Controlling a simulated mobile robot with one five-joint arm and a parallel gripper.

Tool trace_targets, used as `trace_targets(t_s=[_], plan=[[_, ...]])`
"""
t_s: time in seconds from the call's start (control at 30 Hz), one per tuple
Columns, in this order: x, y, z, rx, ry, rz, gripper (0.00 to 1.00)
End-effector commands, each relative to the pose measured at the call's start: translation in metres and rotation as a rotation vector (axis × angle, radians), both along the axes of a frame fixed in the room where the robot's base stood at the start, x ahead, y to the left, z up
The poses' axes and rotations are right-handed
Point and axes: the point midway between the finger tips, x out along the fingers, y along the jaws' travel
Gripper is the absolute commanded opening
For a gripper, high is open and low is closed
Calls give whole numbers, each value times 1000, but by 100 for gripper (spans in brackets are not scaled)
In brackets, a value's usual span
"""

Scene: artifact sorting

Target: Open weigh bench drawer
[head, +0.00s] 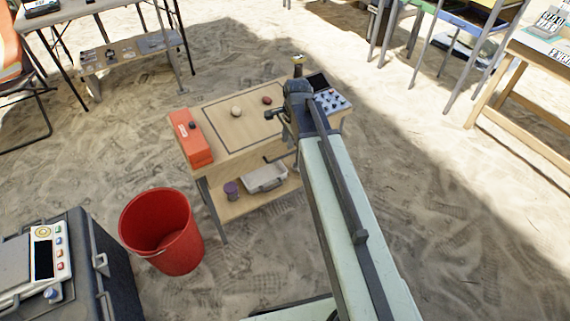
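A small wooden bench (223,121) stands at the centre on the sand, and it appears to be the weigh bench. Its front panel (236,164) looks closed, with a short dark bar like a drawer handle (275,156) near the right, close beside my arm. My gripper (272,114) is over the bench top at its right part, above and behind the front panel. It is small and partly hidden by my arm, so whether its fingers are open is unclear. I see nothing held. The right part of the bench front is hidden behind my arm.
On the bench are an orange box (191,142), a pale round piece (236,111), a reddish piece (267,100) and a tray of small items (333,101). A grey case (265,178) lies on the lower shelf. A red bucket (166,230) stands front left, near a black case (93,255).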

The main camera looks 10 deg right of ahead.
Motion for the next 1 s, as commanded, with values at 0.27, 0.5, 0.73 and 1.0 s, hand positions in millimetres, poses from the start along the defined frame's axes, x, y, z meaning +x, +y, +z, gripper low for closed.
trace_targets(t_s=[0.27,0.5,0.73,1.0], plan=[[2,1,-10,1,-1,-6,20],[8,3,-51,1,0,-4,20],[14,5,-77,1,0,-3,20],[14,6,-75,1,0,-2,14]])
